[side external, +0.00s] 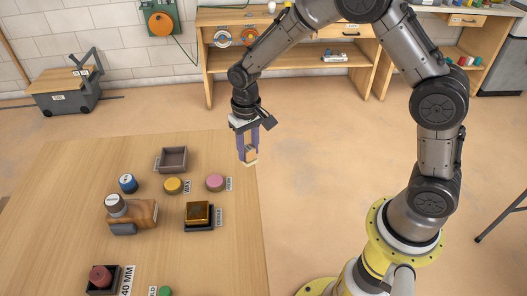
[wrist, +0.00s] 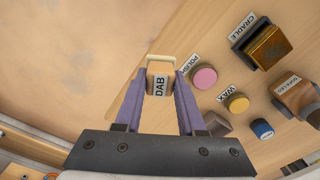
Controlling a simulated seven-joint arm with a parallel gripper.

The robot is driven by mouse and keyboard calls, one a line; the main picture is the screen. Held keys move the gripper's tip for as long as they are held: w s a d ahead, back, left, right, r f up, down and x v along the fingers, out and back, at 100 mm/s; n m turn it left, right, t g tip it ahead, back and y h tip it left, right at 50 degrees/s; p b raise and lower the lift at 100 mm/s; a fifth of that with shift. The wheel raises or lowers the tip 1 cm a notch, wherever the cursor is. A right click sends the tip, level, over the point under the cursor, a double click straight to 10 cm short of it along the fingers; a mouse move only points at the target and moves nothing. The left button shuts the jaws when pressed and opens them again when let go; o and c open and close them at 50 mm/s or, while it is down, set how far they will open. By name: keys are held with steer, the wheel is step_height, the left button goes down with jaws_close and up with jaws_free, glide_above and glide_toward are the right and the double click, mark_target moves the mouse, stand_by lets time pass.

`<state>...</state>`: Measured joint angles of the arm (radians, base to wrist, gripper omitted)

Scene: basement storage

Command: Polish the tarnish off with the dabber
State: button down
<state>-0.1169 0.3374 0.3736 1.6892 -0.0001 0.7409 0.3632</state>
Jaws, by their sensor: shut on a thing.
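My gripper (side external: 248,146) is shut on the dabber (side external: 250,158), holding it in the air near the table's right edge. In the wrist view the dabber (wrist: 160,84) is a small wooden block labelled DAB with a pale pad at its far end, between my purple fingers. A golden-brown metal block (side external: 197,211) sits in the dark cradle (side external: 199,226), apart from the dabber.
A yellow wax pot (side external: 173,186), a blue-sided pot (side external: 128,183) and an empty dark tray (side external: 172,160) stand nearby. A black box (side external: 103,282) holds a red piece at the front left.

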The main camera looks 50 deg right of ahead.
steer(key=s+a+r+n, duration=0.1)
steer(key=a+r, duration=0.1)
steer(key=a, duration=0.9)
steer(key=a+r+n, duration=0.2)
steer(key=a+r, duration=0.1)
steer(key=a, duration=0.7)
steer(key=shift+f, duration=3.5)
steer(key=shift+w+d+f, duration=0.3)
steer(key=shift+d+f, duration=0.05)
steer(key=shift+f, duration=0.25)
steer(key=shift+w+d, duration=1.85)
steer(key=shift+s+a, duration=2.2)
steer(key=shift+s, duration=0.05)
step_height(320, 180, up, 8)
steer(key=shift+m, duration=0.3)
